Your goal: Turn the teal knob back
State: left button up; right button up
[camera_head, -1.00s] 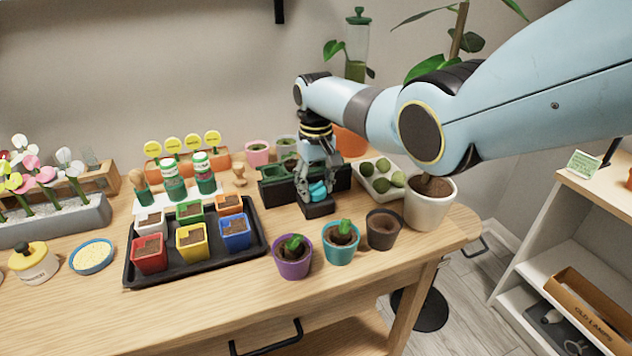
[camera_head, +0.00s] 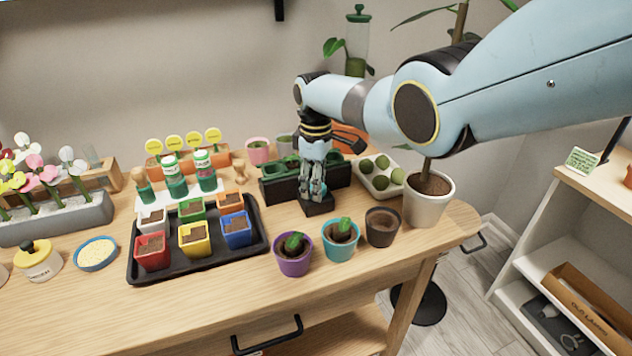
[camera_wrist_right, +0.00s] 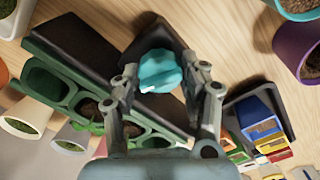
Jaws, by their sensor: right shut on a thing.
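The teal knob (camera_wrist_right: 160,72) shows in the right wrist view between the two fingers of my right gripper (camera_wrist_right: 166,78). The fingers are shut on it. It sits on a small black block (camera_head: 319,206) on the wooden bench. In the head view my right gripper (camera_head: 314,188) points down over this block, and its fingers hide the knob. A pale mark shows on the knob's edge in the right wrist view. My left gripper is in neither view.
A dark planter box (camera_head: 283,188) stands right behind the block. Teal (camera_head: 341,248), purple (camera_head: 294,263) and dark (camera_head: 383,236) pots stand in front. A black tray (camera_head: 200,264) of coloured pots lies left; an egg-carton-like tray (camera_head: 376,192) lies right.

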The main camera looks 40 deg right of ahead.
jog(key=shift+f+n, duration=0.1)
jog(key=shift+n, duration=0.4)
jog(key=o, duration=0.9)
